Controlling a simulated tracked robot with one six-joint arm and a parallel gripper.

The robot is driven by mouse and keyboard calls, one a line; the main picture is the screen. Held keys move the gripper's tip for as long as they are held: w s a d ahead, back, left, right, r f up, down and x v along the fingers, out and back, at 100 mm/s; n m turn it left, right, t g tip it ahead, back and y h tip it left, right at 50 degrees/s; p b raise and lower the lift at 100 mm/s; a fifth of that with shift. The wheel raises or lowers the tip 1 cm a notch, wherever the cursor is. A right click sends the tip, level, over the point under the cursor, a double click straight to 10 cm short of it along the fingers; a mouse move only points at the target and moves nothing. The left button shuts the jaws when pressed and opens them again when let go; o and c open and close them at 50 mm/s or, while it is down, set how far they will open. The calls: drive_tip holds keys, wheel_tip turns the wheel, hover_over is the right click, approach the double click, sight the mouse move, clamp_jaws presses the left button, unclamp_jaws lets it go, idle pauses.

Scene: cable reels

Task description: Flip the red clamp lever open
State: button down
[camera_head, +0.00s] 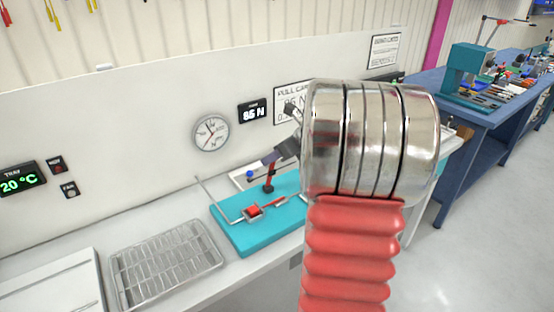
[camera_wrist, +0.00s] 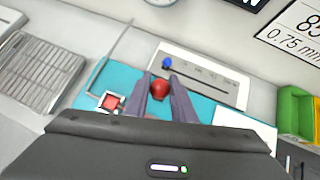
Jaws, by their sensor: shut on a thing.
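The red clamp lever (camera_head: 270,177) stands up from a teal base plate (camera_head: 238,240) on the bench. In the wrist view its rounded red end (camera_wrist: 159,90) sits between my two fingers. My gripper (camera_head: 271,158) is shut on it from above; in the wrist view the gripper (camera_wrist: 159,80) reaches over the teal plate (camera_wrist: 122,78). A small square metal part with a red top (camera_head: 252,211) lies on the plate to the left, apart from my fingers. The lower part of the lever is hidden by the fingers in the wrist view.
A white panel with a slot and a blue knob (camera_wrist: 167,62) lies behind the plate. A wire rack tray (camera_head: 165,259) stands to the left. A green bin (camera_wrist: 296,112) is at the right in the wrist view. A round gauge (camera_head: 211,132) hangs on the wall behind.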

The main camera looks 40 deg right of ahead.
drive_tip(key=shift+w, duration=0.1)
idle(0.3)
drive_tip(key=c, duration=1.5)
unclamp_jaws()
drive_tip(key=shift+r, duration=0.1)
drive_tip(key=v, duration=1.3)
drive_tip(key=shift+s+r, duration=0.2)
drive_tip(key=shift+s, duration=0.1)
